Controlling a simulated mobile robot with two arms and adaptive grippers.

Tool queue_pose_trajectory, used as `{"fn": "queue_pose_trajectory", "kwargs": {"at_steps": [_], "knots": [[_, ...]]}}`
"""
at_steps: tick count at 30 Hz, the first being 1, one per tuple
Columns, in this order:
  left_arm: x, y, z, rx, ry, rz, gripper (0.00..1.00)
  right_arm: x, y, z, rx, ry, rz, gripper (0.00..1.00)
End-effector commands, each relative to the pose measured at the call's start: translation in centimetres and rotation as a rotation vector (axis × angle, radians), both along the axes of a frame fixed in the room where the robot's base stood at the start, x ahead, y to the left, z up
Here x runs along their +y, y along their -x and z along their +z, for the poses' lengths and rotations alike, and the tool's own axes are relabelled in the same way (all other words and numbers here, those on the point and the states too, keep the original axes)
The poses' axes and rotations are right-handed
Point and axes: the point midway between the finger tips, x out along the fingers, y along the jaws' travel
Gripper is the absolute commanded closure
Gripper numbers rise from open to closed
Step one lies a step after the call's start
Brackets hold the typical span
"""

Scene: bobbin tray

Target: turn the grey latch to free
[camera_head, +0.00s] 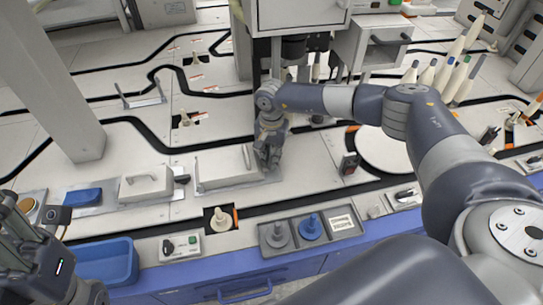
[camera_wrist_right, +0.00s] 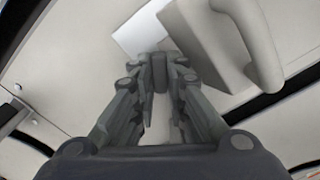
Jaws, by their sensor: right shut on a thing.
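My right gripper (camera_head: 268,157) reaches down at the right end of a pale lidded box with a handle (camera_head: 226,168). In the right wrist view my right gripper (camera_wrist_right: 160,75) has its fingers close together, shut on a small grey piece (camera_wrist_right: 159,72) beside the pale box (camera_wrist_right: 205,45). This piece appears to be the grey latch; the fingers hide most of it, and its angle cannot be told. My left gripper (camera_head: 33,218) is at the lower left edge, partly cut off, fingers apart and empty, away from the box.
A second pale box with a dark latch (camera_head: 147,184) stands to the left. A blue bin (camera_head: 105,262), a switch box (camera_head: 180,247) and a grey tray (camera_head: 312,246) line the front edge. Pale cones (camera_head: 457,75) stand at the right. A grey post (camera_head: 60,90) rises at the left.

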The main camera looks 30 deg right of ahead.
Motion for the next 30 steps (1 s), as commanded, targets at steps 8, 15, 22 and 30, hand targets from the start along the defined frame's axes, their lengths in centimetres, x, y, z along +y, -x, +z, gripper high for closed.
{"fn": "queue_pose_trajectory", "kwargs": {"at_steps": [8,15,22,30], "knots": [[-0.03,-0.06,-0.10,0.003,-0.002,0.000,0.60,0.07,0.07,-0.11,0.002,-0.001,0.256,1.00],[-0.08,-0.16,-0.12,0.003,-0.004,0.000,0.60,0.09,0.08,-0.11,0.001,-0.001,0.433,1.00],[-0.12,-0.24,-0.03,0.001,-0.006,0.001,0.60,0.10,0.09,-0.10,0.001,-0.001,0.541,1.00],[-0.12,-0.16,0.22,-0.010,-0.005,0.000,0.60,0.10,0.10,-0.09,0.003,-0.001,0.591,1.00]]}}
